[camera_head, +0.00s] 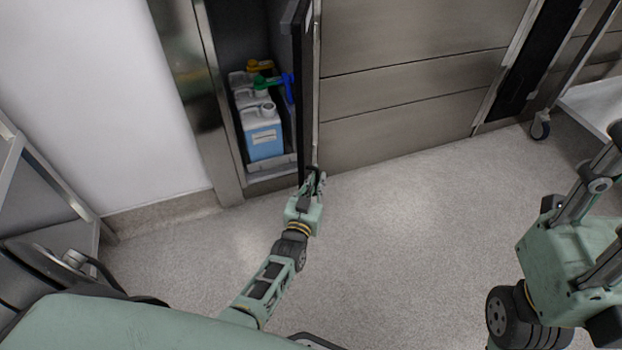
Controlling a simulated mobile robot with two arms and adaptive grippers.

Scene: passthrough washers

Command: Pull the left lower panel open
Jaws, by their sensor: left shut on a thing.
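The left lower panel (307,95) is a narrow, dark-edged door that stands swung outward from the steel front, seen nearly edge-on. Behind it an opening shows a compartment with several jugs (263,132). My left gripper (313,178) is at the low front end of the panel and is shut on its edge. The gripper hides the exact contact. My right gripper (594,165) is at the right edge of the view, raised above the floor and far from the panel. Its fingertips are not clearly shown.
Steel panels (410,100) fill the wall to the right of the opening. A wheeled cart (590,100) stands at the right, and a grey rack (40,200) stands at the left. The speckled floor (410,220) between my arms is clear.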

